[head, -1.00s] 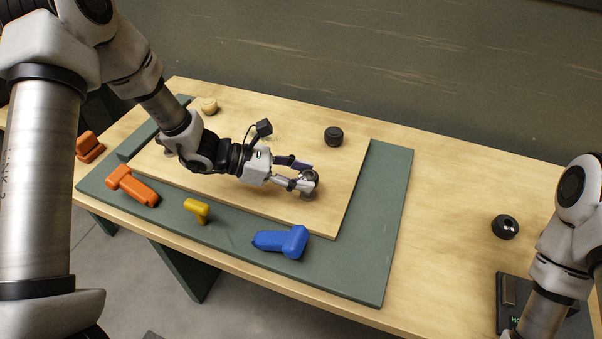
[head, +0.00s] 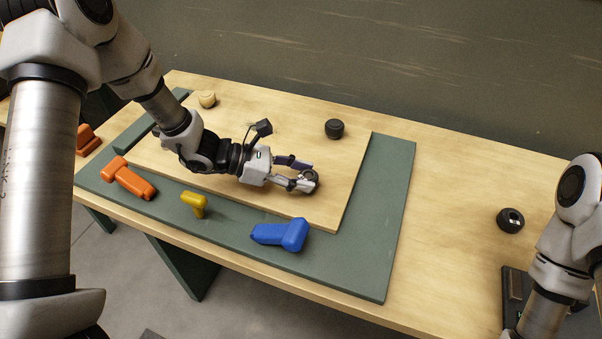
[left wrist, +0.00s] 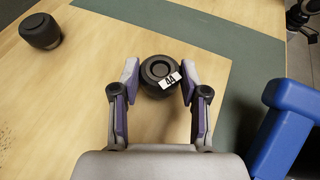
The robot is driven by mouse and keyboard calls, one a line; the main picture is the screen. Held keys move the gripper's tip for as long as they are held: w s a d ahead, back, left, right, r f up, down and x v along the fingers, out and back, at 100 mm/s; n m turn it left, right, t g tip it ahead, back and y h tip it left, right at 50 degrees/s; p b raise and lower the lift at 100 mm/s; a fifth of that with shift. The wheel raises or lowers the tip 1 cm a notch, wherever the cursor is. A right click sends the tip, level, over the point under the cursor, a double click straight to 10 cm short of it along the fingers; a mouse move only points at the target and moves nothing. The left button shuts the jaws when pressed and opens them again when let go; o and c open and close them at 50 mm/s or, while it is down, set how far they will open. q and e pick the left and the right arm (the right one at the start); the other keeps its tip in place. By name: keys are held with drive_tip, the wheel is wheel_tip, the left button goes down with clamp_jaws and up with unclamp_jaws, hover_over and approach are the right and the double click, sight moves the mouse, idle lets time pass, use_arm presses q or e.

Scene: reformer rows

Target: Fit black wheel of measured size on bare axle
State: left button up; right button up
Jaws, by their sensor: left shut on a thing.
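My left gripper (head: 305,182) is low over the wooden board and shut on a black wheel (head: 312,175). In the left wrist view the wheel (left wrist: 158,72) sits between the two fingertips (left wrist: 160,82), with a small white label on its side. A second black wheel (head: 334,129) stands on the board behind the gripper; it also shows at top left in the left wrist view (left wrist: 41,31). A third black wheel (head: 510,220) with a pale mark lies on the table at right. I cannot make out a bare axle. My right gripper is out of view.
The wooden board (head: 345,165) lies on a green mat (head: 385,235). Along its front are an orange block (head: 128,178), a yellow piece (head: 194,203) and a blue block (head: 280,235). A dark device (head: 515,287) is at lower right. The table between mat and right wheel is clear.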

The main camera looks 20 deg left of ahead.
use_arm(q)
drive_tip(key=shift+f, duration=0.3)
drive_tip(key=o, duration=1.2)
drive_tip(key=shift+r, duration=0.1)
drive_tip(key=shift+o, duration=0.2)
drive_tip(key=v, duration=1.2)
